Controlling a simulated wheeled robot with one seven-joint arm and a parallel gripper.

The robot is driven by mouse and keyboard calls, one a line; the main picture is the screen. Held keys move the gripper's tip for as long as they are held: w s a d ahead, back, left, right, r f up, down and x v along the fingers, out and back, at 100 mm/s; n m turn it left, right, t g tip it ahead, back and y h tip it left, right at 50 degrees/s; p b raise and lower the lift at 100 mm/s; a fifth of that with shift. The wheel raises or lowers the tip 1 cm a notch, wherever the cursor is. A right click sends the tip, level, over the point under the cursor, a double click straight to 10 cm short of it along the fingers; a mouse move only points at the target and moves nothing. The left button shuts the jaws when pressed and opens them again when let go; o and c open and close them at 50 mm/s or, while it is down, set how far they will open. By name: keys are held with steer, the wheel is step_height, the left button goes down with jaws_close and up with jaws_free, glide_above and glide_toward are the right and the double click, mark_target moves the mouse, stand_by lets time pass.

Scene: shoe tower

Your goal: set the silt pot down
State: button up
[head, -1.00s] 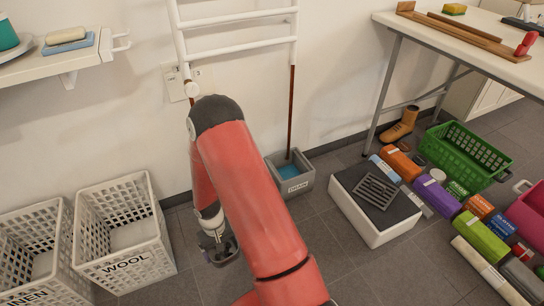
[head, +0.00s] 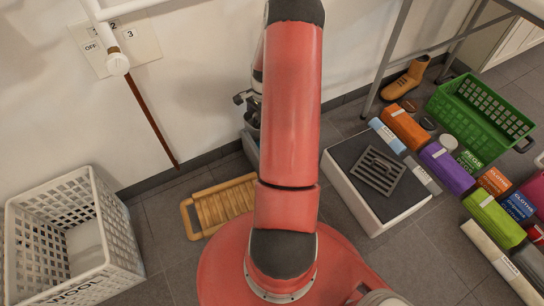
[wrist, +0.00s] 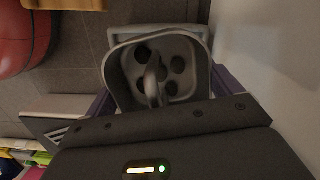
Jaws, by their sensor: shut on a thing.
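The silt pot (wrist: 122,78) is a grey, rounded-square cup with dark holes in its floor and a curved handle across it. My gripper (wrist: 160,94) is shut on it, with a purple-grey finger at each side in the wrist view. Just past the pot shows the rim of a grey box (wrist: 155,31). I cannot tell whether the pot is inside the box, touching it or above it. In the head view my arm hides the pot and most of the grey box (head: 250,149); part of my gripper (head: 247,103) shows above the box, by the wall.
A white block with a dark top (head: 348,149) stands right of the box, a slotted grate (head: 377,170) on it. A slatted wooden tray (head: 220,205) and a white basket (head: 100,242) are to the left. Several packets and a green crate (head: 480,118) are at right.

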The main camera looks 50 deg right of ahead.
steer(key=d, duration=0.1)
steer(key=s+d+m, duration=0.1)
steer(key=d+m, duration=0.1)
steer(key=shift+s+d+r, duration=0.25)
steer(key=shift+s, duration=0.15)
steer(key=shift+s+d+f+b, duration=0.15)
steer(key=shift+d+f+b, duration=0.05)
steer(key=shift+f+b, duration=0.1)
step_height(320, 180, down, 19)
steer(key=b, duration=0.3)
steer(key=shift+f, duration=0.1)
steer(key=shift+f, duration=0.1)
steer(key=o, duration=1.1)
